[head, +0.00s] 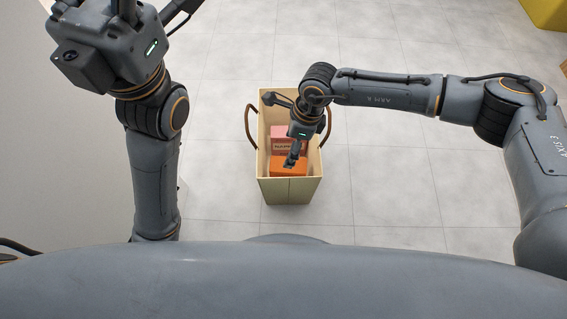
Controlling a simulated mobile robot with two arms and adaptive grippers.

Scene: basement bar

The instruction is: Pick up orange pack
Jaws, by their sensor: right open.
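The orange pack (288,168) lies in a cream bag (290,190) with brown handles that stands on the floor in the middle of the head view. My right gripper (291,161) reaches down into the bag, with its fingertips over the orange pack. It is open and holds nothing that I can see. I cannot tell whether its fingertips touch the pack, and they cover part of it. My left gripper (155,12) is raised at the top left, its fingers partly cut off by the picture's edge.
A pink box (281,147) with a label is in the bag behind the orange pack. The bag's walls and handles surround my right gripper closely. The tiled floor around the bag is clear. A yellow object (545,12) is at the top right corner.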

